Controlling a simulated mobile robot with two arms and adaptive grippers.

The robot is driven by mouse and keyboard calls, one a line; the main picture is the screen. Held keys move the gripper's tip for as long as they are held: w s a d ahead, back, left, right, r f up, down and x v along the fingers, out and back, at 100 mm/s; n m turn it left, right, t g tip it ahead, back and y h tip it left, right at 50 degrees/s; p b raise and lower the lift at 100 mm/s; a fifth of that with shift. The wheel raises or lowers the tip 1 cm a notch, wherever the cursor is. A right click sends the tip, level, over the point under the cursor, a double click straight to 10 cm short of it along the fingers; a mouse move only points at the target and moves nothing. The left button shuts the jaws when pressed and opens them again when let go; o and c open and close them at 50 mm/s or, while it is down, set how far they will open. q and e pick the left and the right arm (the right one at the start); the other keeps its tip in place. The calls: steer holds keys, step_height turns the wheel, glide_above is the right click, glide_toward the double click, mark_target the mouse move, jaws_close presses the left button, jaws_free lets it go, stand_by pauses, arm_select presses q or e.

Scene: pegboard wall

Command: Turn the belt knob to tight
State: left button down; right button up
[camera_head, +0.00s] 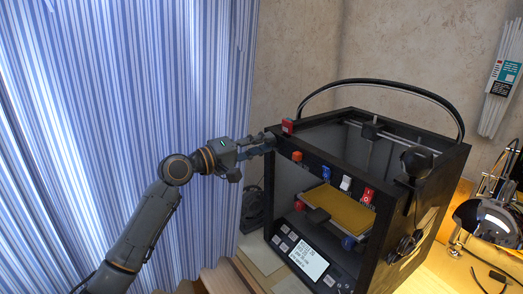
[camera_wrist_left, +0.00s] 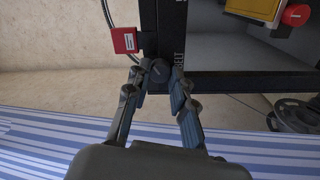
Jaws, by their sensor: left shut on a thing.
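The belt knob (camera_wrist_left: 158,72) is a small dark round knob on the black printer frame, beside the printed word "BELT" in the left wrist view. My left gripper (camera_wrist_left: 160,84) has its two fingers on either side of the knob and is shut on it. In the head view my left gripper (camera_head: 268,141) reaches from the left to the top left corner of the black 3D printer (camera_head: 345,109). The knob is hidden behind the fingers there. My right gripper is not in view.
A red box with a white label (camera_wrist_left: 124,40) sits close beside the knob; it also shows on the printer top (camera_head: 287,127). A chrome lamp (camera_head: 484,220) stands at right. A striped curtain (camera_head: 130,90) hangs at left.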

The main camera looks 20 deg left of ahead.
arm_select(q)
steer(key=shift+m, duration=0.4)
steer(key=shift+f, duration=0.1)
steer(key=c, duration=1.1)
jaws_free()
steer(key=v, duration=1.2)
